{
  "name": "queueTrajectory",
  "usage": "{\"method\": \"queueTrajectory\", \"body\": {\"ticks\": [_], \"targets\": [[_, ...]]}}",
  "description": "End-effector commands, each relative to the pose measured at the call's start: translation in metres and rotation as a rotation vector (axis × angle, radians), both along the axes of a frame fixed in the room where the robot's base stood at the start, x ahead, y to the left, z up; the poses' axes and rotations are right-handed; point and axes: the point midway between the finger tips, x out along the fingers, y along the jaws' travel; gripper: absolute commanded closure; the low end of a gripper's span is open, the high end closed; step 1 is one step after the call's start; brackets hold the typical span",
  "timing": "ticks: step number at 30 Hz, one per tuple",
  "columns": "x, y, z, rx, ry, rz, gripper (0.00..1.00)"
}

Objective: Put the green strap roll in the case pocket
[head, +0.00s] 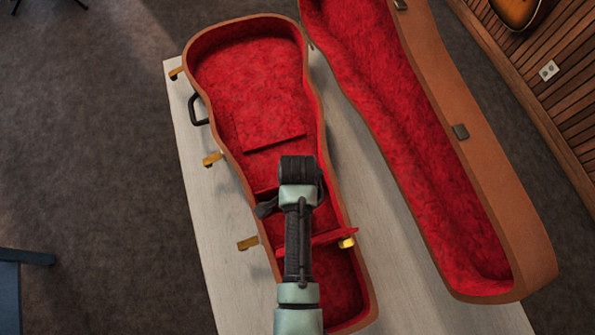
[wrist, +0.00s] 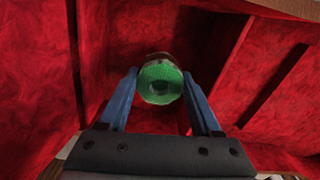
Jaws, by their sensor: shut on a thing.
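The green strap roll (wrist: 160,84) shows in the wrist view, end-on, between the two blue fingers of my gripper (wrist: 161,76). The fingers are shut on its sides. Red-lined walls and a red floor lie around and beyond it. In the head view my wrist hides the roll. The open instrument case (head: 207,92) has a red lining, and my gripper is over its narrower lower half, where the case pocket is partly hidden by my arm. A red flap (head: 329,238) stands out beside my arm. I cannot tell whether the roll touches the pocket floor.
The case lies on a pale table (head: 205,195). Its brown lid (head: 430,150) lies open to the right. Brass latches (head: 247,243) and a black handle (head: 197,108) stick out on the left side. A blue piece of furniture (head: 12,290) stands at the lower left.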

Motion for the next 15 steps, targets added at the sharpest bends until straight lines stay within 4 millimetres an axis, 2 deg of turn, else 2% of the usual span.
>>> {"method": "queueTrajectory", "body": {"ticks": [14, 15], "targets": [[0.0003, 0.0, -0.0006, 0.0, 0.0, 0.0, 0.95], [0.0003, 0.0, -0.0006, 0.0, 0.0, 0.0, 0.29]]}}
